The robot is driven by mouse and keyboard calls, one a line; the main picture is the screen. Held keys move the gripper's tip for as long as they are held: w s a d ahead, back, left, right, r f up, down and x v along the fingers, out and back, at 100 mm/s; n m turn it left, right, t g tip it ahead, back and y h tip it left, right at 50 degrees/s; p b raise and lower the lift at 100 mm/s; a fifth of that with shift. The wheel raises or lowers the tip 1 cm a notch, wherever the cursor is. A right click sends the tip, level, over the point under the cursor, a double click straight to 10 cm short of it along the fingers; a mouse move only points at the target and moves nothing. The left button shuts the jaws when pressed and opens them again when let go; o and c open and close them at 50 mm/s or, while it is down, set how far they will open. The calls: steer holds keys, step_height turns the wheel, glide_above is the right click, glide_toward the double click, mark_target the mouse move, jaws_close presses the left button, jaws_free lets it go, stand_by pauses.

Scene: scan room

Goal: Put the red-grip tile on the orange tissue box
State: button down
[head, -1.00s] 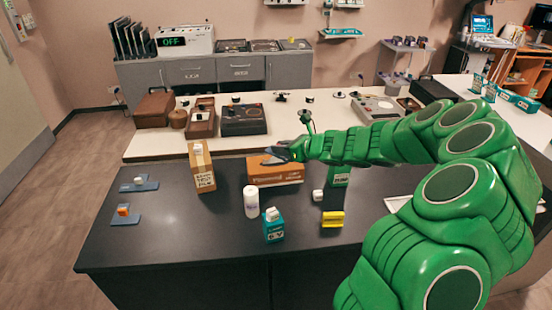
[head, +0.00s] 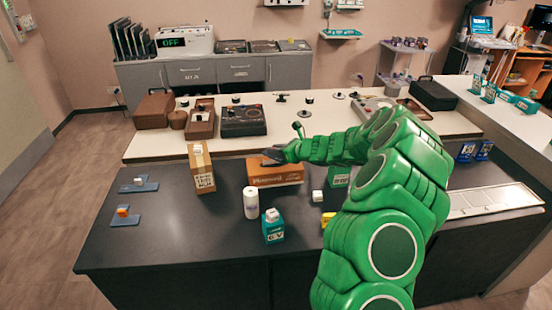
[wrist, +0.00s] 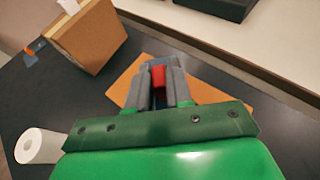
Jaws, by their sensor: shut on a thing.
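The orange tissue box (head: 275,176) lies on the dark counter, right of a tall tan carton. It also shows under my gripper in the wrist view (wrist: 122,88). My gripper (head: 274,156) is over the box's top. In the wrist view my gripper (wrist: 158,84) is shut on the red grip (wrist: 158,74) of the tile. The tile's plate is mostly hidden by the fingers. I cannot tell whether the tile touches the box top.
The tall tan carton (head: 201,168) stands close left. A white cylinder (head: 251,202), a teal carton (head: 273,226) and a white cube (head: 318,196) stand in front. Two blue tiles, with a white grip (head: 138,185) and an orange grip (head: 125,216), lie at left. The front-left counter is clear.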

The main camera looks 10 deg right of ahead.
mark_target(276, 158)
steer(key=shift+w+a+f, duration=0.1)
steer(key=shift+w+f, duration=0.3)
steer(key=shift+f, duration=1.6)
steer(key=c, duration=1)
jaws_free()
steer(key=shift+f, duration=0.15)
steer(key=shift+c, duration=0.2)
